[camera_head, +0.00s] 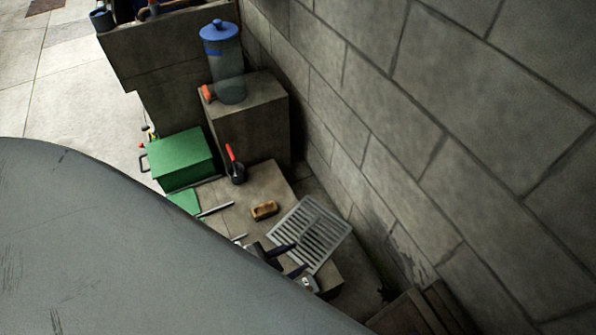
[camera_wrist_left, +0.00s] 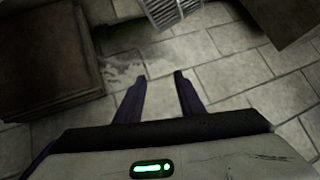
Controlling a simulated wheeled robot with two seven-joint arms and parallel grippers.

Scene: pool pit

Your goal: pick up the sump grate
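The sump grate (camera_head: 316,232) is a light grey slotted square panel. In the head view it lies tilted at the front end of a low concrete ledge, beside the block wall. In the left wrist view part of the grate (camera_wrist_left: 168,10) shows at the top edge, beyond the fingertips. My left gripper (camera_head: 301,256) has two dark fingers, which overlap the grate's lower left part in the head view. In the left wrist view the gripper (camera_wrist_left: 161,78) is open, with only floor tiles between the fingers. My right gripper is in neither view.
A brown brush or sponge (camera_head: 265,210) lies left of the grate on the ledge (camera_head: 262,182). Behind are a red-handled tool (camera_head: 234,163), a green box (camera_head: 182,155) and a blue-lidded canister (camera_head: 225,75). The block wall (camera_head: 400,120) bounds the right. A brown wooden stack (camera_wrist_left: 45,60) stands left in the wrist view.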

